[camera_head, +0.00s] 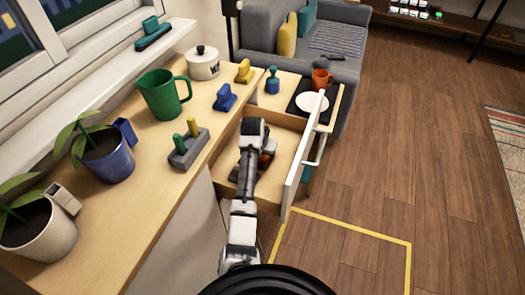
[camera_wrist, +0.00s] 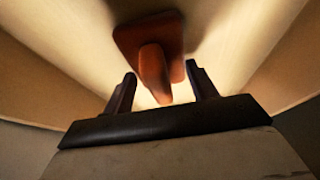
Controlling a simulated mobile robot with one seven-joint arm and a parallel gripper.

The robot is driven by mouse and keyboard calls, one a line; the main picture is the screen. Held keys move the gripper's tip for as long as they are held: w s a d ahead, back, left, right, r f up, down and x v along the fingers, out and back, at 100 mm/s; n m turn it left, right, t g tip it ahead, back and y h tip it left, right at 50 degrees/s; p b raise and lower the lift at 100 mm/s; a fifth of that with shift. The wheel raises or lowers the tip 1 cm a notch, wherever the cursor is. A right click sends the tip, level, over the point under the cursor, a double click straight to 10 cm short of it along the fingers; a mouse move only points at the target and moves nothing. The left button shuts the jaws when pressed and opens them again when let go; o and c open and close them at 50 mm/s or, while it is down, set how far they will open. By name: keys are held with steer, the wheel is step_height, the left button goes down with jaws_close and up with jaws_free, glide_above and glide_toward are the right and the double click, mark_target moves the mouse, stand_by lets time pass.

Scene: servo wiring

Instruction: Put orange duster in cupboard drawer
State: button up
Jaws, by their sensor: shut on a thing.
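The cupboard drawer (camera_head: 286,143) is pulled open, with its white front panel and handle on the right. The orange duster (camera_wrist: 146,42) is inside the drawer, mostly hidden behind my arm in the head view, where only a bit of orange (camera_head: 269,148) shows. In the wrist view its flat base is farther away and its handle points toward my gripper. My gripper (camera_wrist: 160,78) reaches down into the drawer and is shut on the duster's handle, a finger on each side. Whether the base touches the drawer floor is unclear.
On the counter left of the drawer stand a blue duster (camera_head: 225,98), a yellow one (camera_head: 244,71), a grey holder (camera_head: 189,150), a green jug (camera_head: 163,94), a white pot (camera_head: 203,63) and potted plants. Beyond the drawer, a small table holds an orange mug (camera_head: 321,79) and a plate (camera_head: 312,101).

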steer(key=o, duration=1)
steer(key=v, duration=1.2)
